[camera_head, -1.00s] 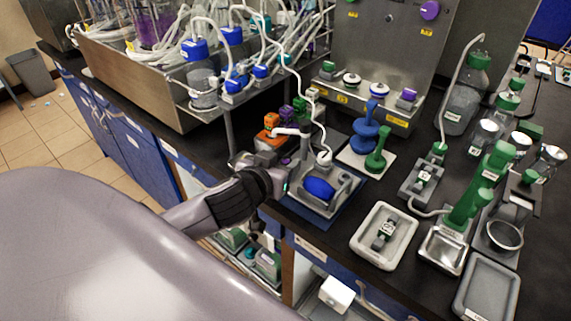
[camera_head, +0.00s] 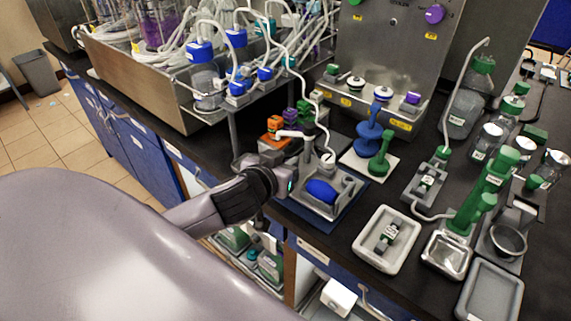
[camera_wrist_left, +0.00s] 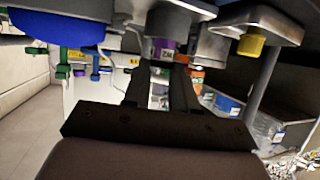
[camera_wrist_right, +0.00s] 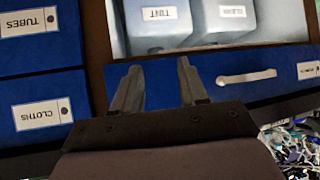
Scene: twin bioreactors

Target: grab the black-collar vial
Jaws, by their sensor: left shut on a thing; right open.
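My left gripper (camera_head: 300,156) is in the head view, low over the counter beside the grey station. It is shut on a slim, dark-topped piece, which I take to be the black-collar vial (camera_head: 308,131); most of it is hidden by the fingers. In the left wrist view, the left gripper's fingers (camera_wrist_left: 160,72) are close together, with a dark grey round part and a purple band beyond them. My right gripper (camera_wrist_right: 157,72) is open and empty in front of a blue drawer front; I cannot make it out in the head view.
Orange (camera_head: 274,124) and green (camera_head: 303,106) capped pieces stand just behind the left gripper. A grey station with a blue bulb (camera_head: 321,190) is close on its right. The drawer handle (camera_wrist_right: 246,77) is near my right gripper.

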